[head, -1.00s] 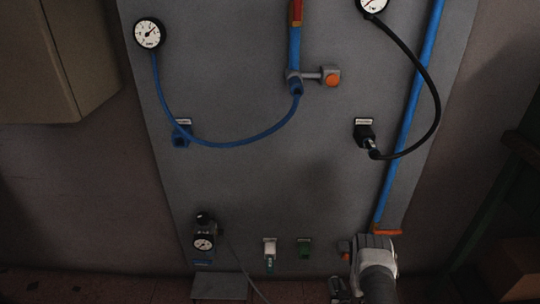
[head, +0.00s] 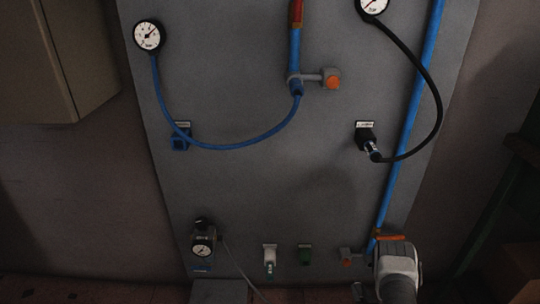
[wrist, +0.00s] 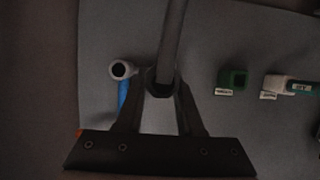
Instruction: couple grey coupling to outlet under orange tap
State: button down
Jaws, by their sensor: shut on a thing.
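My gripper (head: 396,256) is at the lower right of the panel in the head view, just below the orange tap (head: 388,237) on the long blue pipe. In the wrist view its two fingers (wrist: 160,96) are shut on the dark grey coupling (wrist: 158,82), with a grey hose (wrist: 173,38) running up from it. The outlet (wrist: 122,69), a pale round end with a dark opening on a blue pipe, is left of the coupling and apart from it. In the head view my gripper hides the outlet and the coupling.
A green block (head: 304,254) and a white block (head: 270,256) sit on the panel left of my gripper. A small orange-ended fitting (head: 347,257) is closer. A regulator with gauge (head: 203,243) is lower left. A black hose (head: 437,105) hangs above.

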jog(key=d, duration=0.7)
jog(key=shift+d+b, duration=0.3)
jog(key=shift+d, duration=0.1)
dwell(0.3)
jog(key=shift+w, duration=2.45)
jog(key=shift+w, duration=1.55)
jog(key=shift+c, duration=2.3)
grip_release()
